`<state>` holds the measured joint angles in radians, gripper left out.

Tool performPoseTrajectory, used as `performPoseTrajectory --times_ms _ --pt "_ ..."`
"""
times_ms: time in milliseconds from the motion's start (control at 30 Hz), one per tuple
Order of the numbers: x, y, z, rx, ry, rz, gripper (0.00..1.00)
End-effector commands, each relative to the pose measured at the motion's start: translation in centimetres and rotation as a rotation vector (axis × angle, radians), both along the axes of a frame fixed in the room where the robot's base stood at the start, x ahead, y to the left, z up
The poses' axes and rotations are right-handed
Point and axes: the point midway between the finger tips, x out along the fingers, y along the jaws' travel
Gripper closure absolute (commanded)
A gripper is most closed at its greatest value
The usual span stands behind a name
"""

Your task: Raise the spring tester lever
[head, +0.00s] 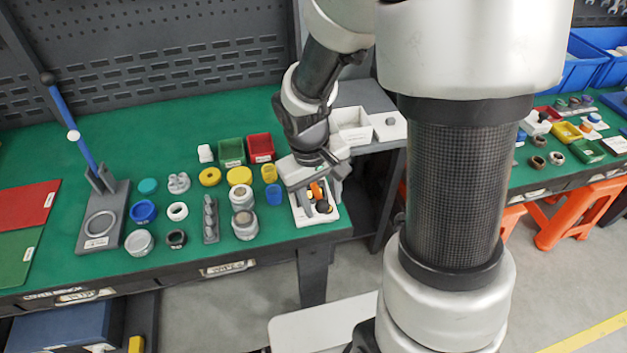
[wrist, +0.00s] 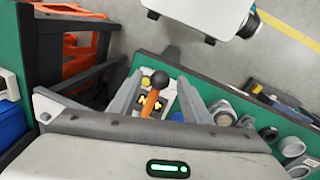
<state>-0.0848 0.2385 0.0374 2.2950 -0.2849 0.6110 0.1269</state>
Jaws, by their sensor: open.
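A small white device (head: 333,215) stands at the right front corner of the green bench, partly hidden under my arm. It carries an orange lever (head: 316,190) with a dark ball knob (head: 323,206). In the wrist view the orange lever (wrist: 151,103) and its dark knob (wrist: 160,79) show between my two fingers. My gripper (wrist: 157,90) is open around or above the lever; I cannot tell whether a finger touches it. In the head view my gripper (head: 318,177) is over the device. A grey stand (head: 115,200) with a long blue lever (head: 70,120) tilts up at the left.
Rings, caps and cups, such as a blue cup (head: 274,195), stand close left of my gripper. A green bin (head: 232,151) and a red bin (head: 261,147) are behind. A white box (head: 352,125) stands on a grey side table.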

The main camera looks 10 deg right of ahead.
Motion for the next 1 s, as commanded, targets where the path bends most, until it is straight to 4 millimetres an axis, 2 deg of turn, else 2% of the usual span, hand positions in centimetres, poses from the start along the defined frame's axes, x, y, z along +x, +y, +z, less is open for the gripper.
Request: performPoseTrajectory --times_ms 33,200,567,667,833,1000 --pt "-0.1 -0.1 -1.0 0.000 0.004 -0.001 0.56" --pt "0.0 -0.4 -2.7 0.000 0.002 0.001 0.56" --pt "0.1 -0.5 -3.2 0.000 0.000 0.000 0.56" --pt "0.1 -0.5 -3.2 0.000 0.000 0.000 0.70" --pt "0.1 -0.5 -3.2 0.000 0.000 0.000 0.98" --pt "0.1 -0.4 -3.1 0.000 0.000 0.000 1.00"
